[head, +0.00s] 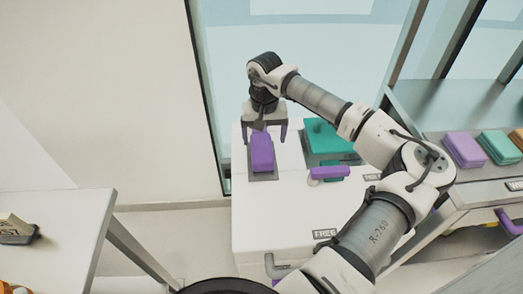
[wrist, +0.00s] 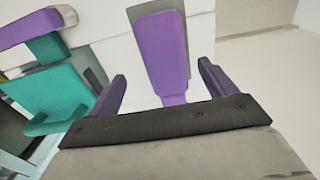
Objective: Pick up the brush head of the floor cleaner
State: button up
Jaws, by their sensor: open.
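No plainly recognisable floor cleaner or brush head shows. A purple block (head: 262,152) on a grey plate (head: 263,176) is on top of the white unit (head: 270,225). My gripper (head: 265,132) is open at the far end of this block, its dark purple fingers apart to either side. In the wrist view the purple block (wrist: 161,50) runs between the open fingers of my gripper (wrist: 162,73). No grip on it shows, and I cannot tell whether the fingers touch it. Its end nearest the palm is partly hidden by the gripper's dark bar.
Beside the block are a teal box (head: 325,139) and a purple handle (head: 329,172). A shelf (head: 430,105) on the right holds purple, teal and orange pads. A white table (head: 60,210) is at left, with floor between. A glass wall stands behind.

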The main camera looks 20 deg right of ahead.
aim_at(262, 147)
jog(key=shift+w+a+f+p, duration=0.15)
jog(key=shift+f+p, duration=0.2)
jog(key=shift+f, duration=0.65)
jog(key=shift+w+f+p, duration=0.1)
jog(key=shift+f+p, duration=0.3)
jog(key=shift+f, duration=0.6)
jog(key=shift+w+a+f+p, duration=0.15)
jog(key=shift+f+p, duration=0.2)
jog(key=shift+f, duration=0.65)
jog(key=shift+c, duration=0.4)
jog(key=c, duration=1.1)
jog(key=shift+r, duration=0.1)
notch_tip(262, 147, up, 20)
jog(key=b, duration=0.3)
jog(key=shift+b, duration=0.4)
jog(key=o, duration=0.5)
jog(key=shift+c, duration=1.4)
